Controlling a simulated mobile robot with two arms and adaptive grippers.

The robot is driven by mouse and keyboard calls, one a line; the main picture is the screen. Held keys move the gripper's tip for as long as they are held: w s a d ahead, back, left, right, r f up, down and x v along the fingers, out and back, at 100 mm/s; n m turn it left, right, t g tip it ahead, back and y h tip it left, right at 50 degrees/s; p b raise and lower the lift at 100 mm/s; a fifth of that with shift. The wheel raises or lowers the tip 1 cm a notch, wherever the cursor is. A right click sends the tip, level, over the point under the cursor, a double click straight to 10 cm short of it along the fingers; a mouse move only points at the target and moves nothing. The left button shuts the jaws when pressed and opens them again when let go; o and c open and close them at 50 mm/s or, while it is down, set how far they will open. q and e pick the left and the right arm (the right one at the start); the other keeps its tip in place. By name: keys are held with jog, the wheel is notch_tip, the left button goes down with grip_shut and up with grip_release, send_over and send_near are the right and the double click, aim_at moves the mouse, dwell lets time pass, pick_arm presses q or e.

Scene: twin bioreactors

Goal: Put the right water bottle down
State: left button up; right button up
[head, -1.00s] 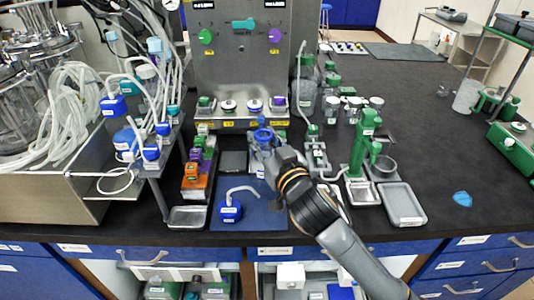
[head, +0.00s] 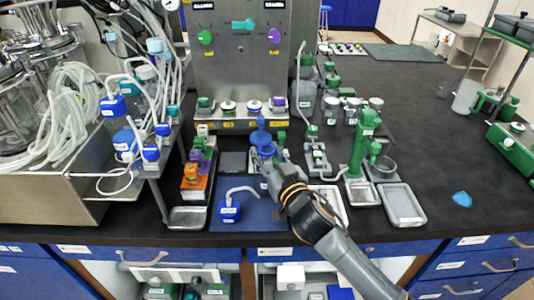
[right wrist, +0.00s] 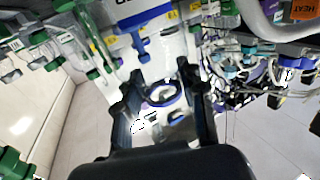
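My right gripper (head: 268,160) is over the back part of the blue mat (head: 265,215). Its fingers (right wrist: 162,98) sit on either side of a clear bottle with a blue ring (right wrist: 165,93), which appears gripped. In the head view the blue ring (head: 267,151) shows at the fingertips. The bottle body is mostly hidden by my gripper, so its tilt and any contact below cannot be told. A blue upright fitting (head: 261,131) stands just behind it. Another blue-capped bottle with a bent white tube (head: 230,211) stands at the mat's left. My left gripper is out of view.
The mat's front right is bare. A white-rimmed tray (head: 330,202), a green stand (head: 361,150) and a grey tray (head: 402,205) lie right. The control panel (head: 240,75) rises behind.

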jog(key=shift+o, duration=0.7)
jog(key=shift+r, duration=0.2)
jog(key=b+v, duration=0.1)
jog(key=v, duration=1.1)
